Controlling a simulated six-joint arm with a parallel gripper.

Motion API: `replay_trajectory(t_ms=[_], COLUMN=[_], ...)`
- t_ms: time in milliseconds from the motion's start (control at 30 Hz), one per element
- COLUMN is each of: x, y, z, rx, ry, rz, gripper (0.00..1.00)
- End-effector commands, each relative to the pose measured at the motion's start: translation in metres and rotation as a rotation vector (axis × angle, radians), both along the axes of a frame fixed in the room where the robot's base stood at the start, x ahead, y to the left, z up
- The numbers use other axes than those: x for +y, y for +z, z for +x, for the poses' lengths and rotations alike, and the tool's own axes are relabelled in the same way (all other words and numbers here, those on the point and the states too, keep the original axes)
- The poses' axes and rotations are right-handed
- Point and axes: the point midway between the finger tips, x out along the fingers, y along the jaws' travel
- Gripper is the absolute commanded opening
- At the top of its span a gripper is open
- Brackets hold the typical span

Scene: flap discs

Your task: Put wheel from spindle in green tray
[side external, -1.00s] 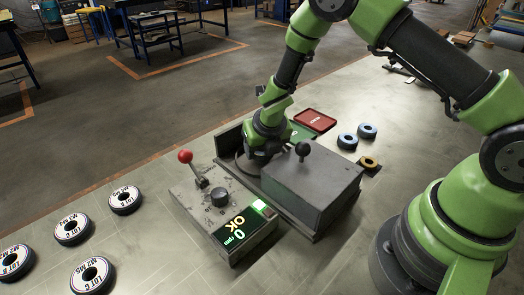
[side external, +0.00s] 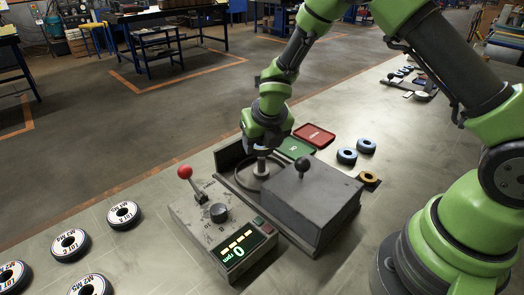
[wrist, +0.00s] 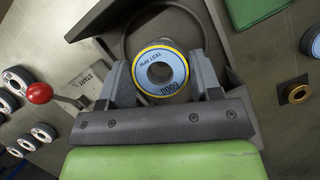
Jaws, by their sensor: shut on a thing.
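My gripper (side external: 262,146) is shut on a wheel (wrist: 178,71) with a light-blue label, a yellow rim and "TEST RPM 6000" print. In the wrist view the wheel sits between the two fingers. In the side view the fingers hide most of the wheel. My gripper is above the spindle (side external: 262,166), whose grey post shows inside the round guard (side external: 243,183) of the test machine. The green tray (side external: 296,150) lies just behind the machine; its corner also shows at the top of the wrist view (wrist: 262,10). I see no wheel in the tray.
A red tray (side external: 315,134) lies beyond the green one. The grey machine housing (side external: 312,200) with a black knob (side external: 303,165) stands right of the spindle. A red-knobbed lever (side external: 185,172) stands at the left. Dark wheels (side external: 347,156) and a brass ring (side external: 369,177) lie to the right.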

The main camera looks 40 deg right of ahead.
Motion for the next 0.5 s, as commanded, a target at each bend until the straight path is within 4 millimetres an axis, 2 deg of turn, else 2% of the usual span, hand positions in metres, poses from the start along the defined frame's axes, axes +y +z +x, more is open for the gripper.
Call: replay_trajectory(t_ms=[200,333,433,500], x=[0.0,-0.002,-0.017,-0.037], y=[0.026,0.035,0.032,0.025], z=[0.0,0.001,0.007,0.014], rx=[-0.004,-0.001,0.006,0.01], ry=[-0.001,-0.013,-0.101,-0.217], rz=[0.001,0.0,0.004,0.006], gripper=[0.33,0.33,0.33,0.33])
